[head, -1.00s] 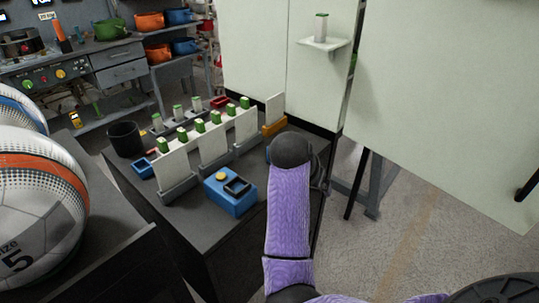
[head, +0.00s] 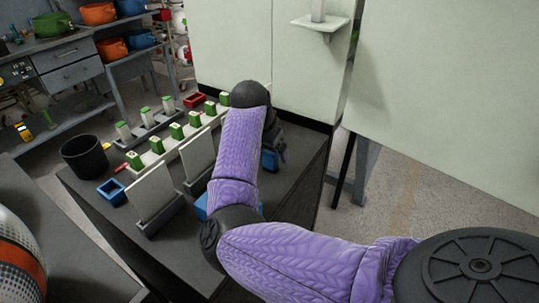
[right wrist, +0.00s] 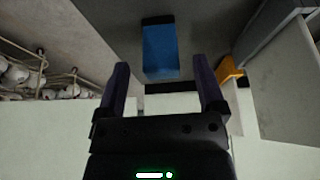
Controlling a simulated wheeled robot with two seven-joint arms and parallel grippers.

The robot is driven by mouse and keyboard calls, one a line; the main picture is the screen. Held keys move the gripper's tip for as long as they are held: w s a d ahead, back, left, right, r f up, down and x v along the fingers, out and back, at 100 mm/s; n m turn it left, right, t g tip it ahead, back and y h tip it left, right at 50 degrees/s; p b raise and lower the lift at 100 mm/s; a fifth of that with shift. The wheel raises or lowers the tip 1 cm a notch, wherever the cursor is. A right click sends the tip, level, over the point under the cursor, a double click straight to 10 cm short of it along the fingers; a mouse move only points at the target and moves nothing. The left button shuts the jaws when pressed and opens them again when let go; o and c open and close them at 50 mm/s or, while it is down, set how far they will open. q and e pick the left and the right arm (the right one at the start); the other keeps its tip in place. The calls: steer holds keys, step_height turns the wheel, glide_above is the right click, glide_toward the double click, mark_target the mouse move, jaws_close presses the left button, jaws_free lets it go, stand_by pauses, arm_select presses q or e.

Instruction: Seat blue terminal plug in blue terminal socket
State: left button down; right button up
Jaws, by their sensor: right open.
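My right gripper (head: 277,147) is over the far right part of the dark table, partly hidden by my purple-sleeved arm. In the right wrist view it (right wrist: 161,66) is open and empty. A blue block (right wrist: 160,48) with a dark end stands on the table, ahead of and between the fingertips, apart from them. A small blue part also shows beside the gripper in the head view (head: 270,160); I cannot tell for certain whether it is the plug or the socket. Another blue housing (head: 201,207) is mostly hidden behind my right arm. My left gripper is not in view.
Upright white panels (head: 152,192) and a row of green-topped white pieces (head: 156,145) stand left of my arm. An orange part (right wrist: 230,69) shows beside the right finger.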

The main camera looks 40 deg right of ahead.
steer(key=shift+x, duration=0.9)
steer(key=shift+r, duration=0.15)
jaws_close()
